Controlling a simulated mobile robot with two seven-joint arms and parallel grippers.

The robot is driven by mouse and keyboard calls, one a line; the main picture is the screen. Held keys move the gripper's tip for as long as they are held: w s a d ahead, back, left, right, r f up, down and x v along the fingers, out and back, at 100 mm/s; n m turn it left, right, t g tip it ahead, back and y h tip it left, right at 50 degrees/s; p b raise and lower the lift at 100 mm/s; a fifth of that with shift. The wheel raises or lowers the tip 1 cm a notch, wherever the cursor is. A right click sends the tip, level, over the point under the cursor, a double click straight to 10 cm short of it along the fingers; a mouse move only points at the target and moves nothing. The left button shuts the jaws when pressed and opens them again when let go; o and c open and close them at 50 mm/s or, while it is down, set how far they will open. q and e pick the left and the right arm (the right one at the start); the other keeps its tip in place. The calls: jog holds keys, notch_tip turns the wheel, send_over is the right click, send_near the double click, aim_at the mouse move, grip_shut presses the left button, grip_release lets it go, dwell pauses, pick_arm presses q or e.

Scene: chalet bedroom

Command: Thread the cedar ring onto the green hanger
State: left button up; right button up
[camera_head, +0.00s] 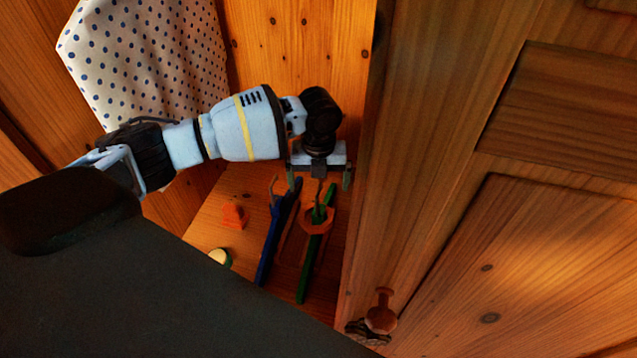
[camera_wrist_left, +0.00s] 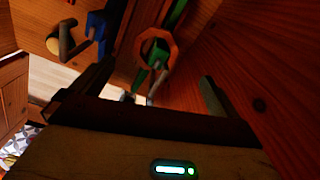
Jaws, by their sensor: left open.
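The cedar ring (camera_head: 316,230), orange and many-sided, is at the upper part of the green hanger (camera_head: 308,270). In the left wrist view, green hanger material shows through the opening of the ring (camera_wrist_left: 139,52), and a grey hook shows below it. The ring appears to be around the hanger near its hook. My left gripper (camera_head: 319,178) is open, with its fingers spread on either side above the hook. In the left wrist view, its fingers are apart from the ring, with nothing between them. My right gripper is not in view.
A blue hanger (camera_head: 270,245) lies left of the green one. An orange block (camera_head: 234,216) and a small round pale-topped item (camera_head: 220,256) are farther left. A wooden door (camera_head: 440,150) with a knob (camera_head: 381,314) closes in the right side. Dotted cloth (camera_head: 150,55) hangs at upper left.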

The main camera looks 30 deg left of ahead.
pick_arm(q)
notch_tip(320, 180, up, 7)
jog(key=shift+f, duration=0.15)
jog(key=shift+s+f, duration=0.1)
jog(key=shift+s, duration=0.05)
dwell(0.9)
